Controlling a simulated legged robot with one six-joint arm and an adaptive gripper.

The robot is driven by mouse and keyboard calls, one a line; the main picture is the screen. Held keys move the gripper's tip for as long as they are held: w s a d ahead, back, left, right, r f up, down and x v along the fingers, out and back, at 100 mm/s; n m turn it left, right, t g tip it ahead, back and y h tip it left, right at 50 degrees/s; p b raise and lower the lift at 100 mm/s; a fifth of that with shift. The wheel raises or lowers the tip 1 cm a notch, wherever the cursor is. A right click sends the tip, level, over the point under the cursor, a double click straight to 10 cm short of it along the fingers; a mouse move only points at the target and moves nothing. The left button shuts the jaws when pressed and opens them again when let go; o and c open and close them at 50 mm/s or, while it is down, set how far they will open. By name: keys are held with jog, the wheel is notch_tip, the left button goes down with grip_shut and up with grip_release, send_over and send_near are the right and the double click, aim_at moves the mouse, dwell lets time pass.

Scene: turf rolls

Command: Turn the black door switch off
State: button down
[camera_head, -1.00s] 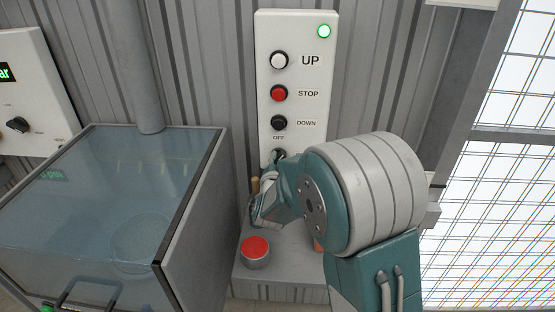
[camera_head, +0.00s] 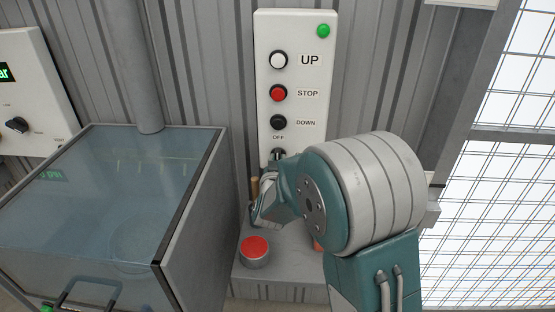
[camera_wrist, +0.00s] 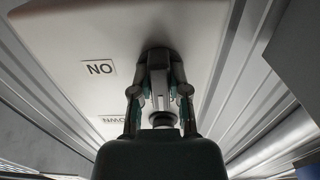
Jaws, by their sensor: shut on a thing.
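The white control panel (camera_head: 290,30) has UP, STOP and DOWN buttons, with the black door switch (camera_head: 278,153) under the OFF label. The switch is mostly hidden by my arm in the head view; its handle seems to point up towards OFF. In the wrist view the black switch (camera_wrist: 160,58) stands out from the panel (camera_wrist: 70,35), near the upside-down ON label (camera_wrist: 100,68). My gripper (camera_wrist: 160,92) has its fingers on either side of the switch, shut on it. A green lamp (camera_head: 323,31) at the panel's top right looks unlit.
A glass-topped grey box (camera_head: 100,200) stands left of the panel. A red button (camera_head: 255,248) sits on a grey ledge below the switch. Another panel with a black knob (camera_head: 17,125) is at far left. A wire-mesh door (camera_head: 505,200) is at right.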

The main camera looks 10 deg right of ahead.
jog(key=shift+a, duration=0.1)
dwell(0.3)
jog(key=c, duration=0.6)
grip_release()
jog(key=v, duration=1.2)
jog(key=shift+w+a+f, duration=0.1)
jog(key=s+d+r+n+g+y, duration=0.1)
jog(key=s+g, duration=0.5)
jog(key=s, duration=0.6)
jog(key=s+d+r+n+g+y, duration=0.2)
jog(key=s+d+r+g+y, duration=0.1)
jog(key=s, duration=1)
jog(key=d+r+g, duration=0.1)
jog(key=d+g, duration=0.1)
jog(key=shift+d+g+y, duration=0.2)
jog(key=shift+g+y, duration=0.1)
jog(key=shift+g, duration=0.1)
